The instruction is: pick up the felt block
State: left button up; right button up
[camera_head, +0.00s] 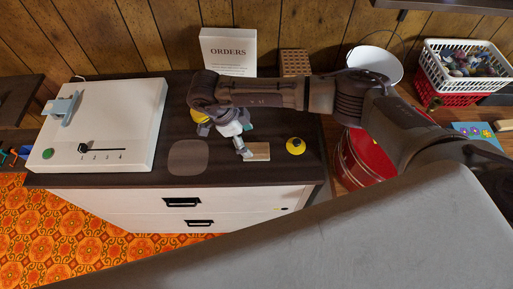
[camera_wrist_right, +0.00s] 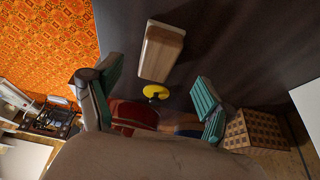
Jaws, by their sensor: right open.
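A small tan oblong block (camera_head: 260,152), which I take as the felt block, lies on the dark cabinet top (camera_head: 225,172). In the right wrist view the block (camera_wrist_right: 162,50) lies ahead of the fingers, with a pale top and a browner side. My right gripper (camera_head: 240,140) is low over the cabinet top at the block's left end in the head view. Its green-padded fingers (camera_wrist_right: 155,88) are spread wide with nothing gripped. I cannot tell whether a finger touches the block. My left gripper is not in view.
A round yellow item (camera_head: 295,146) sits just right of the block. A white control box (camera_head: 105,125) stands left, an ORDERS sign (camera_head: 228,48) and holed wooden block (camera_head: 295,62) behind, a red drum (camera_head: 365,158) right.

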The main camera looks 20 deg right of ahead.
aim_at(255, 148)
jog(key=p+x, duration=0.2)
jog(key=x, duration=0.2)
jog(key=shift+s+d+f, duration=0.1)
jog(key=shift+s+f, duration=0.1)
jog(key=shift+f, duration=0.1)
jog(key=shift+d+f, duration=0.2)
jog(key=shift+f, duration=0.25)
jog(key=c, duration=1.3)
jog(key=shift+o, duration=0.2)
jog(key=shift+r, duration=0.55)
notch_tip(255, 148, up, 3)
jog(key=shift+w+f+b, duration=0.1)
jog(key=shift+b, duration=0.65)
jog(key=s+d+r+b, duration=0.1)
jog(key=s+d+r, duration=0.2)
jog(key=s+r, duration=0.4)
jog(key=s, duration=0.4)
jog(key=shift+s+d+b, duration=0.15)
jog(key=shift+d+b, duration=0.15)
